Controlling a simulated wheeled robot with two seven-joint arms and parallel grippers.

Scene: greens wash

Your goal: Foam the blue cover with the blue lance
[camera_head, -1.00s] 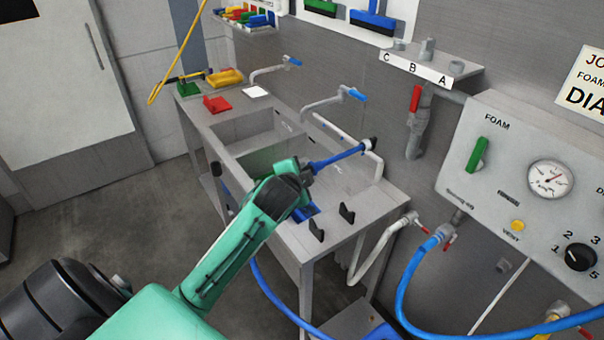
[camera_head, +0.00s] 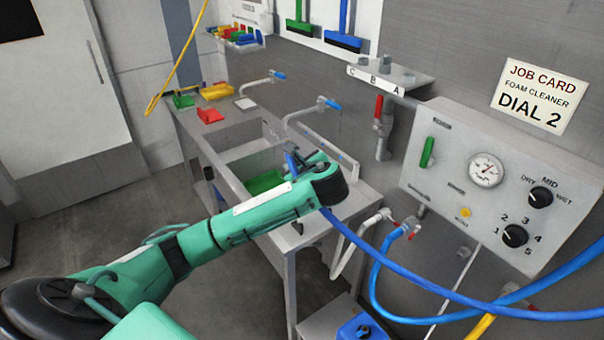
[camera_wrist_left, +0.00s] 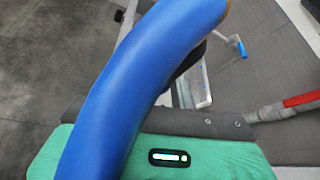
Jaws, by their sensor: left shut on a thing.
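My left gripper (camera_head: 298,172) is over the front of the steel sink bench, mostly hidden behind my green wrist. It is shut on the blue lance (camera_head: 291,160), of which only a short piece shows above the wrist. A blue hose (camera_head: 420,281) runs from below the wrist to the right edge. In the left wrist view a thick blue tube (camera_wrist_left: 140,80) crosses close to the camera, above the green gripper body (camera_wrist_left: 215,158); the fingertips are hidden. I cannot make out a blue cover for certain. My right gripper is out of view.
The sink bench (camera_head: 208,150) carries a green block (camera_head: 183,101), a yellow block (camera_head: 217,92) and a red block (camera_head: 209,115). A foam panel (camera_head: 450,150) with gauge and dials is on the wall at right, beneath a job card reading DIAL 2 (camera_head: 534,97). Floor at left is clear.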

